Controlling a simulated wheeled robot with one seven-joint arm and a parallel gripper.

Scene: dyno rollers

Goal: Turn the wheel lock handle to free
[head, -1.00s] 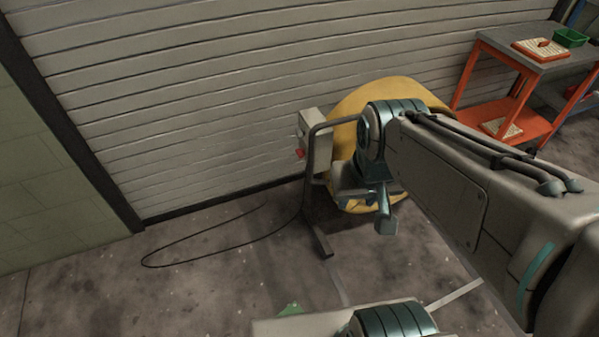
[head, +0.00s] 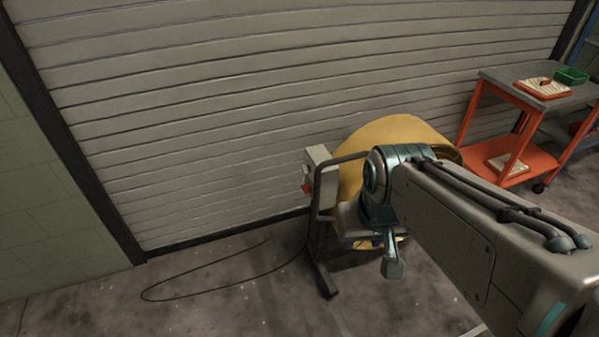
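I cannot make out a wheel lock handle in the head view. My grey and teal arm reaches in from the right and bends down in front of a large round yellow thing. A small teal end part, which may belong to my gripper (head: 393,264), hangs below the bend. Its fingers are not clear, and I see nothing held there.
The yellow round thing (head: 350,160) stands by a grey shutter (head: 200,110). Beside it are a dark tube stand (head: 325,280) and a grey box (head: 321,178) with a red part. A cable (head: 200,291) loops on the floor. An orange cart (head: 515,160) stands right.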

